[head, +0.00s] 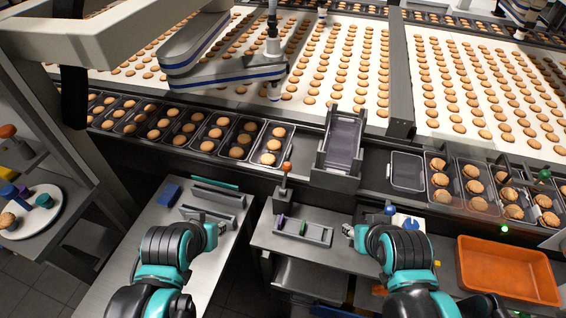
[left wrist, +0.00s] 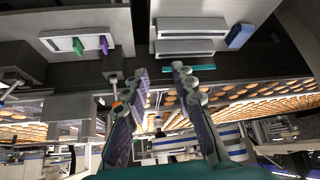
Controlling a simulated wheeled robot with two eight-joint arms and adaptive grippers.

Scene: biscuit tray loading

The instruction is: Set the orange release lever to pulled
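An orange-knobbed lever (head: 286,168) stands about upright on a grey block in the head view, just left of the dark tray chute (head: 323,165). The orange knob (left wrist: 117,105) also shows in the left wrist view, partly behind a finger. My left gripper (head: 214,231) is in front of and left of the lever, over the left bench. In the left wrist view its fingers (left wrist: 162,72) are apart, with nothing between them. My right gripper (head: 350,230) is right of and in front of the lever, apart from it; its fingers are too small to read.
A grey holder (head: 303,232) with a green and a purple piece lies in front of the lever. Grey slotted racks (head: 212,207) and a blue block (head: 169,195) are on the left bench. An orange bin (head: 508,270) is at right. Another orange knob (head: 8,131) is far left. Biscuit trays line the conveyor behind.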

